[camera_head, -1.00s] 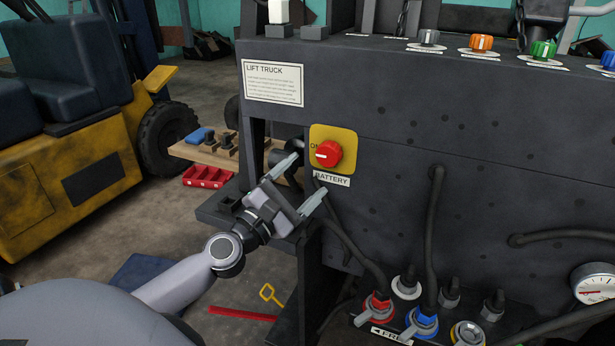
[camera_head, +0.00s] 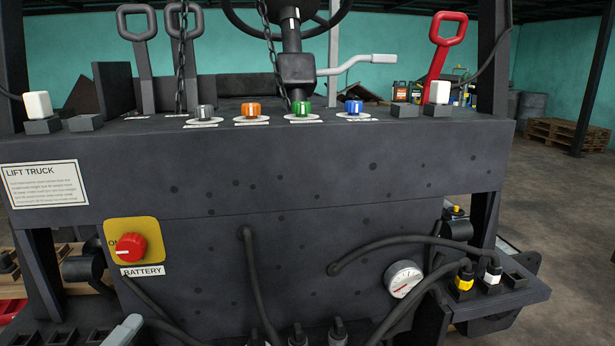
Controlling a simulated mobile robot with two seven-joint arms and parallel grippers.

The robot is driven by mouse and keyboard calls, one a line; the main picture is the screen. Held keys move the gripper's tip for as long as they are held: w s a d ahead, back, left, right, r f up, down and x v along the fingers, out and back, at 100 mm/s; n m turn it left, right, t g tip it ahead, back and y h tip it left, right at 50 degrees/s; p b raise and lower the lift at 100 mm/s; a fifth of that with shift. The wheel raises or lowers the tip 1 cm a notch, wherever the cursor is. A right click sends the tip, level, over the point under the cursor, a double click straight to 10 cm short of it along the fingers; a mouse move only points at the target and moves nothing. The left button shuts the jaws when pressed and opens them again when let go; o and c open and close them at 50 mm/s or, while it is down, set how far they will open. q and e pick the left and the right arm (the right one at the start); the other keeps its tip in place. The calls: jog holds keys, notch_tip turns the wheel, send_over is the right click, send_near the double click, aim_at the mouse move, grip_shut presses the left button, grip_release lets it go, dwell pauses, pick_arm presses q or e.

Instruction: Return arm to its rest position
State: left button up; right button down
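The red battery knob (camera_head: 131,246) sits on a yellow plate (camera_head: 145,230) at the left of the dark forklift panel (camera_head: 300,190), above the BATTERY label (camera_head: 143,270). Only a grey tip of my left gripper (camera_head: 125,330) shows at the bottom edge, below the knob and apart from it in the picture. The rest of that gripper and arm is out of frame, so its opening does not show. My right gripper is not in view.
Coloured knobs (camera_head: 254,111) and levers (camera_head: 138,45) stand on top of the panel. Black hoses (camera_head: 390,243) cross its lower front, near a round gauge (camera_head: 403,278) and connectors (camera_head: 464,280) at right. Open floor (camera_head: 565,200) lies at far right, with pallets (camera_head: 568,137) behind.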

pick_arm(q)
jog(key=s+d+f+m+g, duration=0.4)
jog(key=s+f+m, duration=0.4)
jog(key=f, duration=0.3)
jog(key=s+d+f+m+g+y, duration=0.1)
jog(key=s+d+f+m+g, duration=0.3)
jog(key=s+f+m, duration=0.4)
notch_tip(320, 180, down, 3)
jog(key=d+m, duration=0.1)
jog(key=m, duration=0.2)
jog(key=shift+d, duration=0.25)
jog(key=shift+d+f, duration=0.1)
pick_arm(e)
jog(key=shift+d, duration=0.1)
